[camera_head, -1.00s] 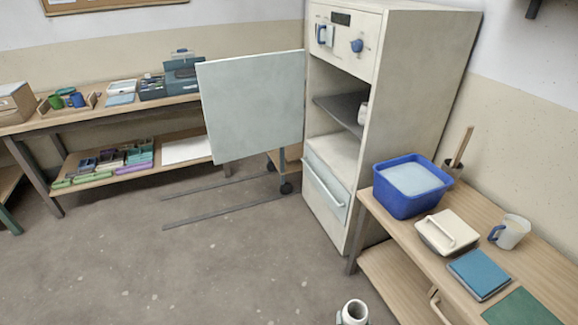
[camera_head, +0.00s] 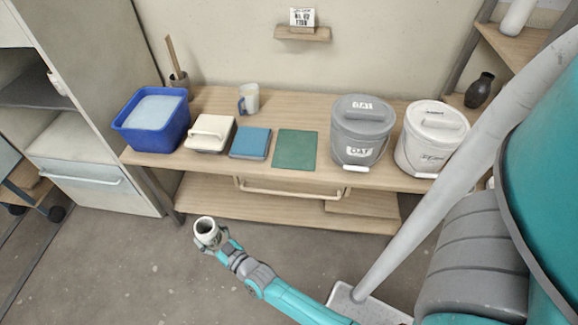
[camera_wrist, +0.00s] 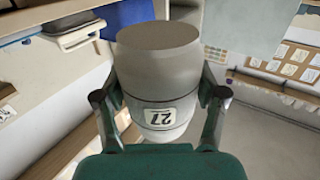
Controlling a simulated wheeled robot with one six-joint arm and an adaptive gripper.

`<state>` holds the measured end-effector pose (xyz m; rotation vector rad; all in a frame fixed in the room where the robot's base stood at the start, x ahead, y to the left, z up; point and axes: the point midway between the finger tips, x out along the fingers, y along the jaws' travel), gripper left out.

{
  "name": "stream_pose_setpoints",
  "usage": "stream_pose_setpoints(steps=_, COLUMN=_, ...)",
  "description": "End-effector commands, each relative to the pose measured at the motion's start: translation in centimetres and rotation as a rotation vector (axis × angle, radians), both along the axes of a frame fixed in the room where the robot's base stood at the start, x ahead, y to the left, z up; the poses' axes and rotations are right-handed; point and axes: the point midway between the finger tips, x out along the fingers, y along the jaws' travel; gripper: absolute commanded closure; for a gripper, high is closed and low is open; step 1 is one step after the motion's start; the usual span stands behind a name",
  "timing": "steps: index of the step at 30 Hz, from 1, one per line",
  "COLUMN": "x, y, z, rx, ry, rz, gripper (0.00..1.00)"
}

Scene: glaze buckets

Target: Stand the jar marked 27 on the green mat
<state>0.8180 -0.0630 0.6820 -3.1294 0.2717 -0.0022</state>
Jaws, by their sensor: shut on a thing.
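The jar marked 27 (camera_wrist: 158,75) is held between the two fingers of my gripper (camera_wrist: 160,112) in the wrist view. It is pale grey, and its 27 label appears upside down there. In the head view the white jar (camera_head: 206,229) is at the end of my arm, above the floor in front of the table, with its open mouth visible. My gripper (camera_head: 217,243) is shut on it. The green mat (camera_head: 295,150) lies flat and bare on the table top, up and to the right of the jar.
On the wooden table (camera_head: 220,104), a blue tile (camera_head: 250,143) and a lidded white box (camera_head: 210,134) are left of the mat. A blue tub (camera_head: 153,120) is farther left. A grey bucket (camera_head: 360,130) and a white bucket (camera_head: 430,138) stand to its right. A mug (camera_head: 249,98) stands behind.

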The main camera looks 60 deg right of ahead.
Motion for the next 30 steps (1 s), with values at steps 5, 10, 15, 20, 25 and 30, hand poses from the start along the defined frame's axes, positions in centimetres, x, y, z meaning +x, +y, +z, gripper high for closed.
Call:
stream_pose_setpoints(steps=5, x=0.5, y=-3.3, z=1.8, rx=0.003, ry=-0.002, rz=-0.089, gripper=0.86)
stream_pose_setpoints(steps=10, x=0.7, y=-6.2, z=3.2, rx=0.002, ry=-0.002, rz=-0.166, gripper=0.86)
stream_pose_setpoints(steps=15, x=0.8, y=-9.4, z=4.7, rx=0.003, ry=-0.004, rz=-0.253, gripper=0.86)
stream_pose_setpoints(steps=20, x=0.5, y=-13.2, z=6.4, rx=0.002, ry=-0.003, rz=-0.358, gripper=0.86)
stream_pose_setpoints(steps=25, x=-0.8, y=-20.0, z=8.8, rx=0.003, ry=-0.005, rz=-0.541, gripper=0.86)
stream_pose_setpoints(steps=30, x=-3.2, y=-27.3, z=10.9, rx=0.002, ry=-0.003, rz=-0.738, gripper=0.86)
